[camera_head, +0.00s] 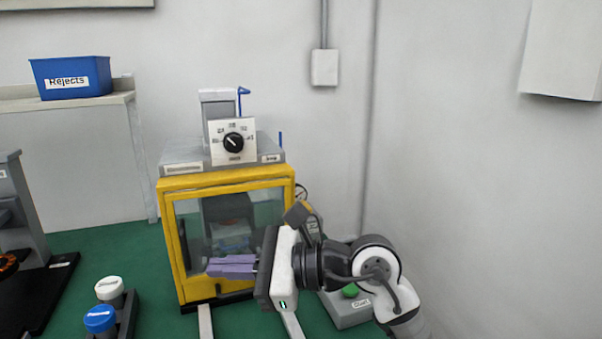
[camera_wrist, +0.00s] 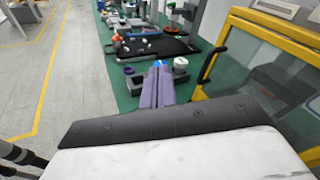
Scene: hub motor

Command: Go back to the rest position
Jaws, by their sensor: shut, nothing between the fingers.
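My gripper (camera_head: 212,267) is in front of the yellow-framed machine (camera_head: 172,255) in the head view, its purple fingers pointing left. The fingers are together and hold nothing. In the wrist view my gripper (camera_wrist: 158,70) shows its purple fingers over the green bench, with the yellow-framed door (camera_wrist: 275,35) to the right. The arm reaches in from the lower right. It covers part of the machine's lower right side.
A box with a green button (camera_head: 350,291) sits behind my arm. Two bottles with white (camera_head: 109,287) and blue (camera_head: 100,318) caps stand at lower left. A blue Rejects bin (camera_head: 72,78) is on the back shelf. Green bench lies free between bottles and machine.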

